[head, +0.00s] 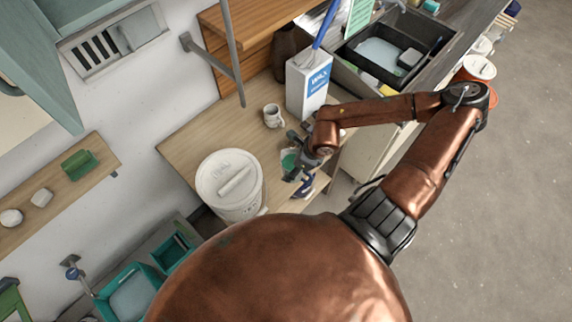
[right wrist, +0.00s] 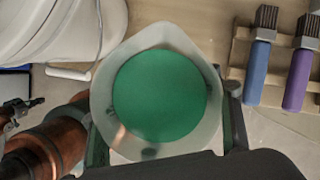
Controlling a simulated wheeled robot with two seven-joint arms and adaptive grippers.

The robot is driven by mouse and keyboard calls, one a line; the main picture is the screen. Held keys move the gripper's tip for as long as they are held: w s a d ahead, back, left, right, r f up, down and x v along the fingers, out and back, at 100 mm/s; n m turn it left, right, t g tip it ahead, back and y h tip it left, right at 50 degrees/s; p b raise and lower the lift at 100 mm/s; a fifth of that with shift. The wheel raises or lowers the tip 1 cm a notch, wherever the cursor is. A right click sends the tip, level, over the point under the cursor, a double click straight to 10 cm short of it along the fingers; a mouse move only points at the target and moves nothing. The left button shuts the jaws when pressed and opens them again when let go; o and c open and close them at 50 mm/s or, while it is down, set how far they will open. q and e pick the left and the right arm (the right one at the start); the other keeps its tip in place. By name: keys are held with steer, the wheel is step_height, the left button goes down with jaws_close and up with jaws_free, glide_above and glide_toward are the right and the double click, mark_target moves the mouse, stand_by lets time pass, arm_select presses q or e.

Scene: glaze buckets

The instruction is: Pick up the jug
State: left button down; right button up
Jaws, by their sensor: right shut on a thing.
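The jug (right wrist: 160,95) fills the middle of the right wrist view, seen from above. It has a pale translucent rim with a spout at the top, and a flat green surface inside. In the head view a small green part of the jug (head: 288,160) shows beside my right gripper (head: 296,166), at the worktable's front. The right gripper is shut on the jug, with a finger on either side of it in the right wrist view. The arm partly hides the jug in the head view, so I cannot tell whether its base touches the table.
A white lidded bucket (head: 230,185) stands left of the jug. A small mug (head: 272,115) and a white carton (head: 308,85) stand behind it on the table (head: 190,140). Blue (right wrist: 258,70) and purple (right wrist: 298,78) handled tools lie at right in the wrist view.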

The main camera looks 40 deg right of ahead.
steer(key=s+r, duration=0.2)
steer(key=s, duration=0.3)
steer(key=shift+s+r+b, duration=0.25)
steer(key=shift+b, duration=0.05)
steer(key=shift+s, duration=0.15)
